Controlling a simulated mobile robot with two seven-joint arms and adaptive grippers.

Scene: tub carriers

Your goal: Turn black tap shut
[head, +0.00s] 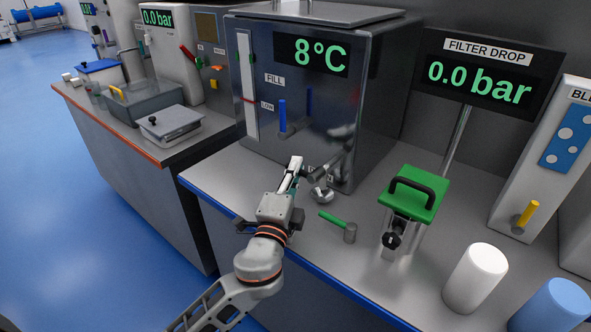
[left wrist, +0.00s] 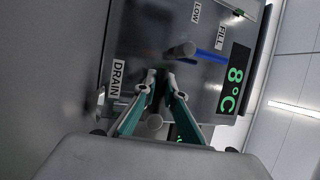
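The steel tank (head: 300,120) reads 8°C. In the left wrist view a grey tap body (left wrist: 154,122) shows end-on between my fingers, near the DRAIN label (left wrist: 117,77). A dark part, seemingly the black tap's lever (left wrist: 159,86), lies between the fingertips, dim and partly hidden. My left gripper (head: 296,168) reaches the tank's lower front and hides most of this tap in the head view. Its fingers (left wrist: 161,90) stand close on both sides of the dark part; whether they touch it is unclear. My right gripper is not in view.
The blue-levered tap (head: 283,116) is higher on the tank. A green-levered tap (head: 333,219) and a green-lidded filter (head: 425,178) with a dark knob stand right of my gripper. A white cylinder (head: 475,278) and a blue one (head: 552,306) stand near the bench's front right.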

